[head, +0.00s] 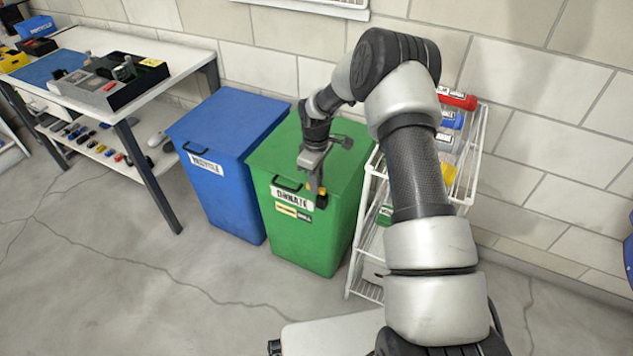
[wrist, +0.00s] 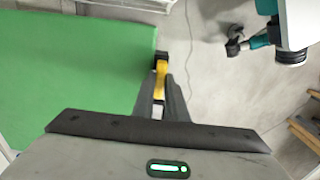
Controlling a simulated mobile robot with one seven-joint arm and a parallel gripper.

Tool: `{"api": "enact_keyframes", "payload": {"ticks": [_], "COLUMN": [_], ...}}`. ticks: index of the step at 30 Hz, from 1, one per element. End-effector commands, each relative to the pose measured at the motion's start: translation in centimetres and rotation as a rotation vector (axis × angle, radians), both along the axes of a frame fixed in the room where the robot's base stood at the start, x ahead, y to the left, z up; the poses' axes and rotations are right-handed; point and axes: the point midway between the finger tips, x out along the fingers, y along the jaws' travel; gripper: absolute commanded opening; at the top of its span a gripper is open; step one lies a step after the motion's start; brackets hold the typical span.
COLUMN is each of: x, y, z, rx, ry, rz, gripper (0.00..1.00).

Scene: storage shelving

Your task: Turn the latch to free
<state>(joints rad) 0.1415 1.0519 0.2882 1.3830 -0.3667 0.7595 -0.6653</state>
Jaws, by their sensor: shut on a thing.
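The latch is a small yellow handle (wrist: 161,68) with a black part at its far end, at the edge of the green bin's lid in the wrist view. The green bin (head: 300,235) carries a DONATE label and its lid looks closed. My gripper (head: 316,192) points down at the bin's front edge, right of the label. In the wrist view my gripper (wrist: 162,95) is shut on the yellow latch, with the dark fingers on either side of it. The lower part of the latch is hidden by the fingers.
A blue RECYCLE bin (head: 225,150) stands left of the green bin. A white wire rack (head: 366,225) with several items stands close on the right. A workbench (head: 150,47) with trays is at the left. The floor in front of the bins is clear.

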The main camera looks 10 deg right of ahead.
Motion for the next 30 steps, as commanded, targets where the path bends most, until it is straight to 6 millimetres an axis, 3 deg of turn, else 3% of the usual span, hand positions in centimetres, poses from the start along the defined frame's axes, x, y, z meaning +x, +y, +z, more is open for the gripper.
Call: {"api": "enact_keyframes", "payload": {"ticks": [15,16,18,30], "x": [0.03,0.03,0.03,0.03], "y": [0.01,0.02,0.02,0.00], "z": [0.06,0.06,0.06,0.67], "rx": [0.000,0.000,0.000,0.000], "ry": [-0.001,-0.001,-0.001,-0.001], "rz": [0.018,0.018,0.018,0.016], "gripper": [0.00,0.17,0.29,0.31]}}
